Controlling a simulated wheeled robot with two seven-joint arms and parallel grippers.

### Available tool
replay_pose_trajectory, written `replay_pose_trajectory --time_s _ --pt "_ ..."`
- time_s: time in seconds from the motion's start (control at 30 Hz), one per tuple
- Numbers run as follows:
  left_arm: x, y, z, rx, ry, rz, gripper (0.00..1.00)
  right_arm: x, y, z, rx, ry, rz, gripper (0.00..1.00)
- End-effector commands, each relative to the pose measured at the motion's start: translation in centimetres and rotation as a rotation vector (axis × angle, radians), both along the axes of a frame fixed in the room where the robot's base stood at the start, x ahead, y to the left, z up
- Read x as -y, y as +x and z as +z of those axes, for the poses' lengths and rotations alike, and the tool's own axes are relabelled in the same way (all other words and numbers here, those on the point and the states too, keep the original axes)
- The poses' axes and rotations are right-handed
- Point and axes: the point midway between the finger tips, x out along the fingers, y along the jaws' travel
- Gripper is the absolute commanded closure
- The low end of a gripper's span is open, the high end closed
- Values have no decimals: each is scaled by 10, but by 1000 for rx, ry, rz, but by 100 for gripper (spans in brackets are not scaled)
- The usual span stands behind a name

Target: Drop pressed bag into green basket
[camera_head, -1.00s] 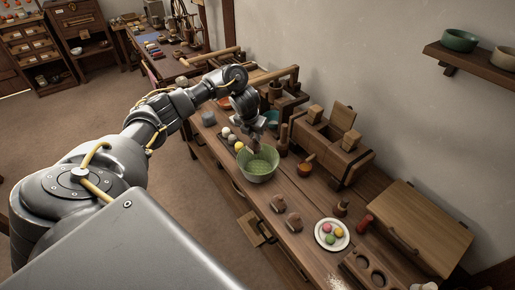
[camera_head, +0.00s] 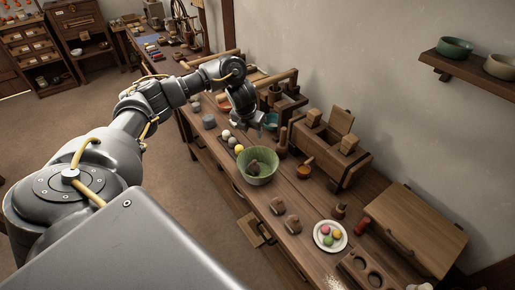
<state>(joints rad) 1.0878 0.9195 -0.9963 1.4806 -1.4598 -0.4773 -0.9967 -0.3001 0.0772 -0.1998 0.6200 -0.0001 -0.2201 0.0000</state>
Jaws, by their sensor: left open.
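The green basket (camera_head: 263,180) stands on the wooden bench near the middle of the view. A small brown bag (camera_head: 254,168) lies inside it, against the green inner wall. My left gripper (camera_head: 252,125) is open, above and behind the basket, apart from the bag. Its fingertips are small and partly hard to make out. My right gripper is not in view.
Several balls (camera_head: 233,143) lie just left of the basket.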

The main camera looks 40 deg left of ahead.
Motion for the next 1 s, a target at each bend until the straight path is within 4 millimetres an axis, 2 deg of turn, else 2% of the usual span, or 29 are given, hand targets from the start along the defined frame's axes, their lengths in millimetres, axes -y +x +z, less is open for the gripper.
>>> replay_pose_trajectory --time_s 0.03,0.1,0.3,1.0 --pt "0 -3 16 3 3 -2 56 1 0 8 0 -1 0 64" --pt "0 -6 28 3 3 -2 56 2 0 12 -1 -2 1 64" --pt "2 -14 50 2 1 0 56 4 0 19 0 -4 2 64" --pt "3 -17 55 -2 -1 1 56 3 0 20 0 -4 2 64"
